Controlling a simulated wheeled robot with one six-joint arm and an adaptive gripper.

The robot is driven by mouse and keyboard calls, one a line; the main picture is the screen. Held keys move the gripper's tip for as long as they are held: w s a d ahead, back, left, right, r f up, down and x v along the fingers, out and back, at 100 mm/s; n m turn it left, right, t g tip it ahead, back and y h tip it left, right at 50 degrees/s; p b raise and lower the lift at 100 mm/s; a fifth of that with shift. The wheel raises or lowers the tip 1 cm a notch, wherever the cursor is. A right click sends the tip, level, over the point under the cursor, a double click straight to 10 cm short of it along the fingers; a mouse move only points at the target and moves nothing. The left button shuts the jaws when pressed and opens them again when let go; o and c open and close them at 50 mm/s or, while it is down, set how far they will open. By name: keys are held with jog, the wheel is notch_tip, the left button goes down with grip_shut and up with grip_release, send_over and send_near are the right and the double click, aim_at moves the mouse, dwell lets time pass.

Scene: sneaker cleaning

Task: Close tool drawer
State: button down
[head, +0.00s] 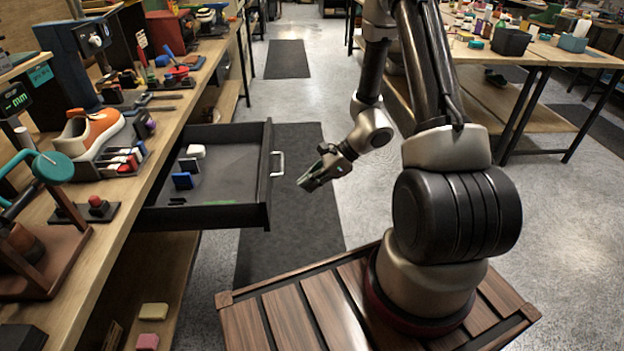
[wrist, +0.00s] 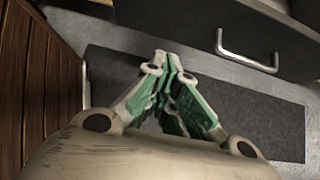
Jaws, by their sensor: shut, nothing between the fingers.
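The tool drawer (head: 268,205) is black and stands pulled out from under the workbench on the left in the head view. Its silver handle (head: 278,163) is on the front face and also shows at the upper right in the wrist view (wrist: 247,62). In the drawer lie a blue item (head: 183,181), a white item (head: 196,151) and a small green item near the front side. My gripper (head: 303,187) is shut and empty, a little to the right of the handle and apart from it. Its green-padded fingers meet in the wrist view (wrist: 170,62).
The workbench (head: 190,100) holds an orange sneaker (head: 90,132), brushes and tools. A lower shelf carries a yellow block (head: 152,311) and a pink block (head: 147,341). A dark floor mat (head: 300,235) lies under my gripper. Another table (head: 545,52) stands at the right.

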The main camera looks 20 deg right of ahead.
jog(key=w+a+f, duration=0.2)
jog(key=a+f, duration=0.2)
jog(key=a, duration=0.3)
jog(key=shift+w+a, duration=0.25)
jog(key=shift+a, duration=0.05)
jog(key=shift+a, duration=0.15)
jog(key=w+a, duration=0.3)
jog(key=a, duration=0.7)
jog(key=w+a, duration=0.3)
jog(key=a, duration=0.7)
jog(key=w+a, duration=0.4)
jog(key=a, duration=0.7)
jog(key=shift+w+a+r, duration=0.1)
jog(key=shift+w+a, duration=0.1)
jog(key=shift+a, duration=0.3)
